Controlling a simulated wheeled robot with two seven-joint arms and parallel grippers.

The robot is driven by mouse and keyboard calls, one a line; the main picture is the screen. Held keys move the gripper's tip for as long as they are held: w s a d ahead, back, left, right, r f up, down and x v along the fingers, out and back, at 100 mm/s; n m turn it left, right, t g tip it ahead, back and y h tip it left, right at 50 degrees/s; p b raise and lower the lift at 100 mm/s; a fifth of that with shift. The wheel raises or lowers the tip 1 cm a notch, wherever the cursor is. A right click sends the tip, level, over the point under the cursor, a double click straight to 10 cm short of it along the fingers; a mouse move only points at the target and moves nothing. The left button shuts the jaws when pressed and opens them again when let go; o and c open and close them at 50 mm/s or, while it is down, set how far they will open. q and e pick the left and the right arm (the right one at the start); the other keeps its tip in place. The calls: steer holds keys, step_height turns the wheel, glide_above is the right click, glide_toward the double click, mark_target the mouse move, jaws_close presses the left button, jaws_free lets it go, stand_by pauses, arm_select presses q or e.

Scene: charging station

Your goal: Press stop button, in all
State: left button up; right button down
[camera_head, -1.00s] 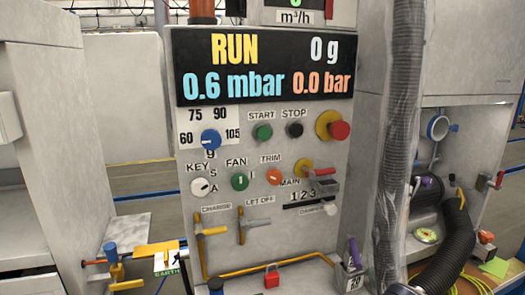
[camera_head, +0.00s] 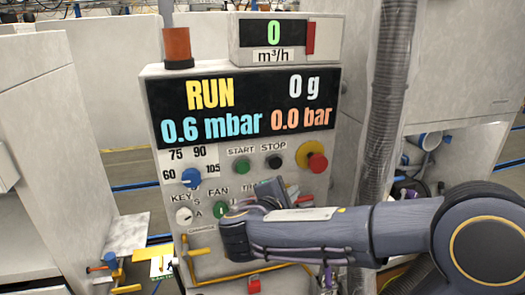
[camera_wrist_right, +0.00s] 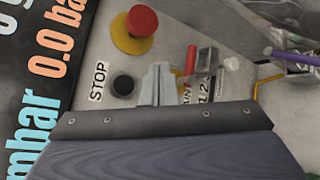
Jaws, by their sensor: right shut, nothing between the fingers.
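The black STOP button (camera_head: 275,161) is on the upright grey panel, under its STOP label, between the green START button (camera_head: 242,166) and a red mushroom button on a yellow base (camera_head: 312,159). My right gripper (camera_head: 279,186) is shut and empty in front of the panel, just below the STOP button in the head view. In the right wrist view, the shut fingers (camera_wrist_right: 158,82) are beside the black STOP button (camera_wrist_right: 124,85), apart from it in the picture; depth to the panel is hard to tell. The display reads RUN. My left gripper is not in view.
My right arm covers the lower right of the panel, including much of the TRIM and MAIN area. A blue knob (camera_head: 191,178) and a white key switch (camera_head: 184,216) are on the left. A wrapped grey hose (camera_head: 383,110) hangs to the right of the panel.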

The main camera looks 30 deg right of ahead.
mark_target(275, 162)
steer(key=shift+w+a+r, duration=0.2)
steer(key=shift+w+r, duration=0.05)
steer(key=shift+r, duration=0.05)
steer(key=shift+w, duration=0.15)
steer(key=w+d+p, duration=0.1)
steer(key=w+d, duration=0.1)
steer(key=w, duration=0.6)
steer(key=shift+d, duration=0.35)
stand_by(0.8)
steer(key=shift+w, duration=0.15)
stand_by(0.9)
steer(key=shift+w+d, duration=0.1)
steer(key=shift+w, duration=0.2)
